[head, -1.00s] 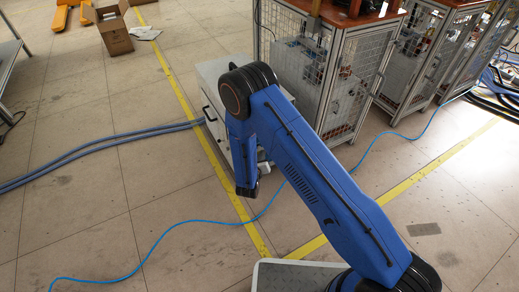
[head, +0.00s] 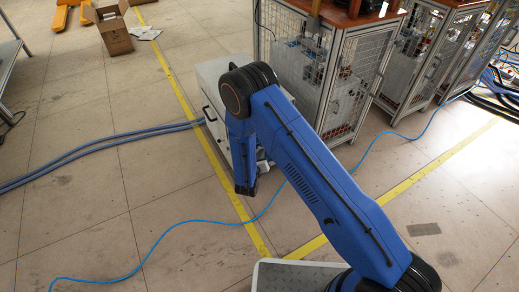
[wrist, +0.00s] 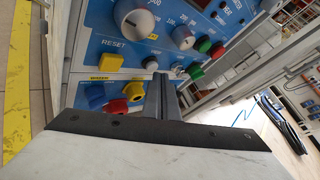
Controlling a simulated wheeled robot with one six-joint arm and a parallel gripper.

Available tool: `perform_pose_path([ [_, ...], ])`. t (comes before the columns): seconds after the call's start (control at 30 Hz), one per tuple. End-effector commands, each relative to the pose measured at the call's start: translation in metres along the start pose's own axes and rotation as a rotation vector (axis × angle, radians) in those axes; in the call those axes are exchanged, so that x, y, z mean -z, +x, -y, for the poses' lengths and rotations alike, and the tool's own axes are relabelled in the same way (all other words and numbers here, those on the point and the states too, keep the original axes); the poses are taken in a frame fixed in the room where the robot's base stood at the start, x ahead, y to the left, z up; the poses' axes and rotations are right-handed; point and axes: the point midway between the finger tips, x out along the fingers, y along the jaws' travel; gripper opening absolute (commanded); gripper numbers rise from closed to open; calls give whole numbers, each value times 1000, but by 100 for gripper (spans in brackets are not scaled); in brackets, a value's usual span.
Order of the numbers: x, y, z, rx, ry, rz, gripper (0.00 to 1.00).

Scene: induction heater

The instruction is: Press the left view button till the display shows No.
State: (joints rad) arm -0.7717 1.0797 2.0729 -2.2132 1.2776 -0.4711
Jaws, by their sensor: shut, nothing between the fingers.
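In the wrist view my gripper (wrist: 163,82) is shut and empty. Whether the fingertips touch the panel I cannot tell. A dark display edge with red (wrist: 199,3) shows at the top, cut off and unreadable. I cannot make out which control is the left view button. In the head view my arm hides the gripper and the panel.
Mesh cabinets (head: 355,85) stand behind my arm. A blue cable (head: 180,223) crosses the floor.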

Motion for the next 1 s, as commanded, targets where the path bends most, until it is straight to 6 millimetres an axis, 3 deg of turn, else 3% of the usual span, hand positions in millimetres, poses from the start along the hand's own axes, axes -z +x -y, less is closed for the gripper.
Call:
perform_pose_path([
  [1.0, -4, 6, -4, 0, 0, 0, 0],
])
